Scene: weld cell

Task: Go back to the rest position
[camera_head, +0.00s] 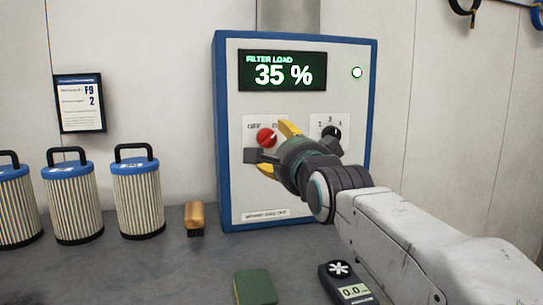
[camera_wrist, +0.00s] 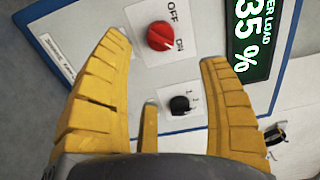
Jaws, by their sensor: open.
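My gripper (camera_head: 277,150) is in front of the blue-edged control box (camera_head: 300,215), with its yellow fingers apart. In the wrist view its open fingers (camera_wrist: 165,85) show nothing held between them. A red knob (camera_head: 266,138) on the panel is beside the fingers in the head view. The red knob (camera_wrist: 161,36) lies beyond the fingertips in the wrist view, between the OFF and ON marks. A black selector knob (camera_wrist: 179,105) also shows on the panel.
Several blue-topped filters (camera_head: 138,195) stand on the bench at left, below a framed notice (camera_head: 80,103). A wooden-handled brush (camera_head: 194,218), a green block (camera_head: 255,287) and a handheld meter (camera_head: 347,284) lie on the bench. The meter is close to my arm.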

